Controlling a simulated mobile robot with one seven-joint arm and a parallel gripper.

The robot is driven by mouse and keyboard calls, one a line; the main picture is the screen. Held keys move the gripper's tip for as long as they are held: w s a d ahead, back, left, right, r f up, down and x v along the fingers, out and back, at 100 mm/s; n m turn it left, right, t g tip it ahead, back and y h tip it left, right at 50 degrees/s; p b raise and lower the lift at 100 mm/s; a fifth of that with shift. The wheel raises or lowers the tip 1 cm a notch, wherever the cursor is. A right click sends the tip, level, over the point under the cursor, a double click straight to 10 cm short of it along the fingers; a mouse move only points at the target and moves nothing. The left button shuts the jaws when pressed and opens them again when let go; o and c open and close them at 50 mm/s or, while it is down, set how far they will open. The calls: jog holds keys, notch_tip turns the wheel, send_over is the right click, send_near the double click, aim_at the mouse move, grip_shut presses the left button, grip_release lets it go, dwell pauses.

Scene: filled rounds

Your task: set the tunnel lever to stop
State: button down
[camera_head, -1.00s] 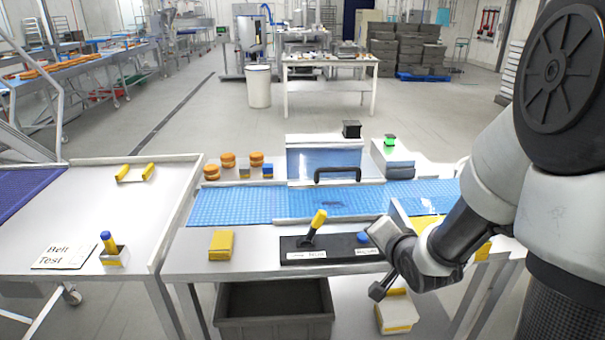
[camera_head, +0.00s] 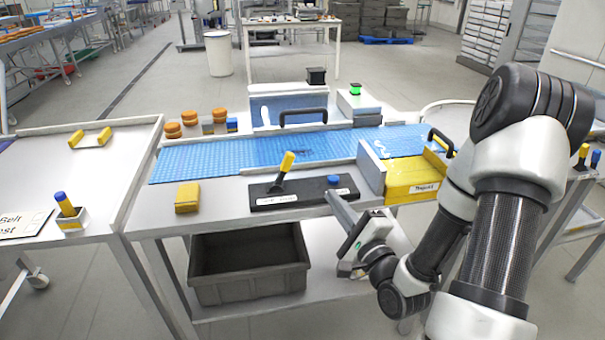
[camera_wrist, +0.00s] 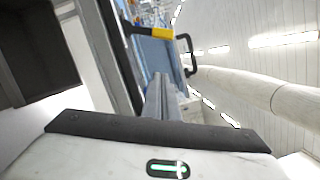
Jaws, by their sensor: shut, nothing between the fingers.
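The lever has a yellow grip (camera_head: 287,162) and a dark stem. It stands on a black base plate (camera_head: 308,192) at the table's front edge and leans up and to the right in the head view. A white label sits by the lever's foot, too small to read. A blue button (camera_head: 333,180) is at the plate's right end. My gripper (camera_head: 333,198) is shut and empty, by the plate's front right edge, apart from the lever. In the wrist view, the shut fingers (camera_wrist: 158,95) point toward the yellow grip (camera_wrist: 160,32), which lies beyond them.
A blue belt (camera_head: 250,153) runs behind the plate. A clear-sided tunnel with a black handle (camera_head: 303,112) spans it. A yellow box (camera_head: 410,178) stands right of the plate, and a yellow block (camera_head: 187,197) left. A grey crate (camera_head: 250,285) is on the shelf below.

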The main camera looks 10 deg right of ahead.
aim_at(283, 172)
jog(key=shift+f, duration=0.1)
jog(key=b+x, duration=0.4)
jog(key=x, duration=0.6)
jog(key=shift+w+a+b, duration=0.15)
jog(key=shift+a+b, duration=0.05)
jog(key=shift+b, duration=0.1)
jog(key=shift+a+r, duration=0.3)
jog(key=shift+a, duration=0.25)
jog(key=shift+a+r, duration=0.35)
jog(key=shift+a, duration=0.2)
jog(key=shift+a+r, duration=0.2)
jog(key=shift+a, duration=0.3)
jog(key=shift+r, duration=0.1)
